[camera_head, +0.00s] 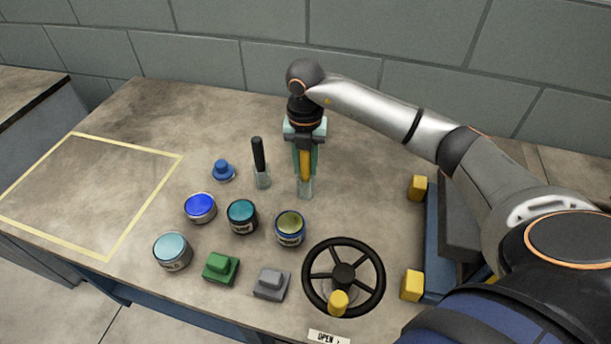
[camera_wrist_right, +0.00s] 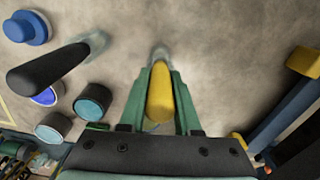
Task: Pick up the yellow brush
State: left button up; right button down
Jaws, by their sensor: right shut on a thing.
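The yellow brush (camera_head: 306,166) stands upright on the table, its yellow handle up and its pale grey lower end at the tabletop. My right gripper (camera_head: 305,160) comes down over it from above and is shut on its handle. In the right wrist view the yellow handle (camera_wrist_right: 160,95) lies between the two green fingers of my right gripper (camera_wrist_right: 158,90). The head view does not clearly show whether the brush's lower end touches the table. My left gripper is not in view.
A black-handled brush (camera_head: 259,160) stands just left of the gripper. Several paint tins, such as the teal one (camera_head: 242,216), stand in front, with a green block (camera_head: 221,268), a grey block (camera_head: 271,284) and a black handwheel (camera_head: 343,277). A yellow-outlined area (camera_head: 85,195) at left is empty.

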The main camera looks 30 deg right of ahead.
notch_tip(320, 180, up, 10)
jog(key=shift+r+p, duration=0.1)
jog(key=shift+p, duration=0.25)
dwell(0.7)
